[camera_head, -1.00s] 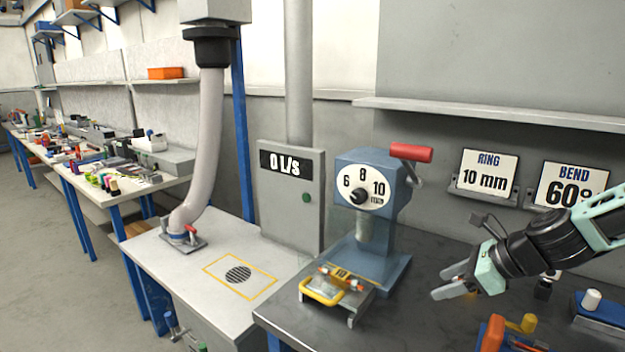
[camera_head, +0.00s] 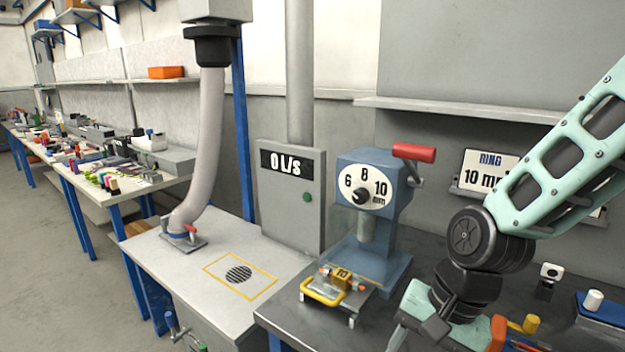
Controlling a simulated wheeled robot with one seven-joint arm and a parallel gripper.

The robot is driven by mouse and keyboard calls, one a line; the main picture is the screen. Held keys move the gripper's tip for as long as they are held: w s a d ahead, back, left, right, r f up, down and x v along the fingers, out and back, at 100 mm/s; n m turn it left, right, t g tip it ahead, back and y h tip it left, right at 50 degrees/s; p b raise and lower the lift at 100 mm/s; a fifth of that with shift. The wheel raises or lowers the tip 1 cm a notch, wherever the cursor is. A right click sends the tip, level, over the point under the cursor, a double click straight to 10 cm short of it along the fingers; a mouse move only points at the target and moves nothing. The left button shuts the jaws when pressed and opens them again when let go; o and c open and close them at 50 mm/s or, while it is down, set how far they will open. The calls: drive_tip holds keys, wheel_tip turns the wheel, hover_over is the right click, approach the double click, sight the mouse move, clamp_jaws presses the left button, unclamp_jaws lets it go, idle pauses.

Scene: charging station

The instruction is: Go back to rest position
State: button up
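My gripper (camera_head: 412,334) is at the bottom edge of the picture, right of the middle, over the front of the dark bench. It points down and to the left. Its two grey fingers look apart with nothing seen between them; the lower tips are partly cut off by the picture edge. My arm rises from it to the upper right. The blue-grey press (camera_head: 372,185) with a dial and red handle stands left of it. The yellow-handled fixture (camera_head: 325,289) sits at the press's foot, apart from my gripper.
The dark bench (camera_head: 300,310) holds an orange and yellow tool (camera_head: 515,330) and a blue block with a white knob (camera_head: 597,308) at the right. A sign reading RING 10 mm (camera_head: 485,172) stands behind my arm. The grated white table (camera_head: 205,262) is clear in front.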

drive_tip(key=s+r+n+h, duration=0.2)
drive_tip(key=s+r+n, duration=0.3)
drive_tip(key=s+n, duration=0.6)
drive_tip(key=n, duration=0.2)
drive_tip(key=shift+s+a+r+n+h, duration=0.3)
drive_tip(key=shift+s+r+h, duration=0.05)
drive_tip(key=shift+s+h, duration=0.05)
